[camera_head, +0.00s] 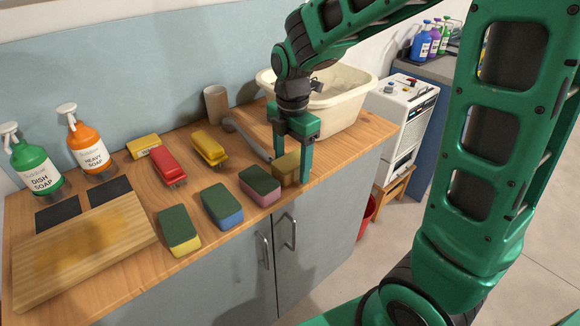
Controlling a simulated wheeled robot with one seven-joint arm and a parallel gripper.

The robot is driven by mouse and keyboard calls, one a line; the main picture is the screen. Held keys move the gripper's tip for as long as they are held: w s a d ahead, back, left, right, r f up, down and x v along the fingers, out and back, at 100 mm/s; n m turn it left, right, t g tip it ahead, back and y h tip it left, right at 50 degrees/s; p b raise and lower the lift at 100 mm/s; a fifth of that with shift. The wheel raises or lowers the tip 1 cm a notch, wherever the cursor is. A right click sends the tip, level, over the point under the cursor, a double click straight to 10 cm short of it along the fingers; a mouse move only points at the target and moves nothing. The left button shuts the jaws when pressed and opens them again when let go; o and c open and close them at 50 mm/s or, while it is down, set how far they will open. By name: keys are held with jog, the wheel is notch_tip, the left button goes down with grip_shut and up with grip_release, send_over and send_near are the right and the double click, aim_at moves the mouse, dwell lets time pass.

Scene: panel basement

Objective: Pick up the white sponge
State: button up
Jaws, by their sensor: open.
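No plainly white sponge shows in the head view. A tan-brown block (286,170), perhaps a sponge, stands near the counter's front edge, at the right end of the sponge row. My gripper (292,167) is open and points down at this block. One finger is behind it and partly hidden, the other at its right front side. I cannot tell whether they touch it. To the left are green-topped sponges with a pink base (260,186), a blue base (222,207) and a yellow base (179,231).
A cream basin (345,98) stands behind my gripper. A red brush (167,167), a yellow brush (209,149), a beige cup (216,104) and soap bottles (87,143) stand farther back. A wooden board (80,250) lies left. The wooden counter (240,233) ends in front of the sponges.

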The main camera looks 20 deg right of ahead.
aim_at(292, 159)
jog(key=c, duration=1.2)
jog(key=shift+r, duration=0.1)
jog(key=shift+r, duration=0.55)
notch_tip(292, 159, up, 2)
jog(key=shift+w+r, duration=0.1)
jog(key=shift+r, duration=0.15)
jog(key=s+a+r, duration=0.6)
jog(key=a+r, duration=0.1)
jog(key=a, duration=0.3)
jog(key=shift+r, duration=0.15)
jog(key=shift+s, duration=0.1)
jog(key=o, duration=0.3)
jog(key=shift+c, duration=0.7)
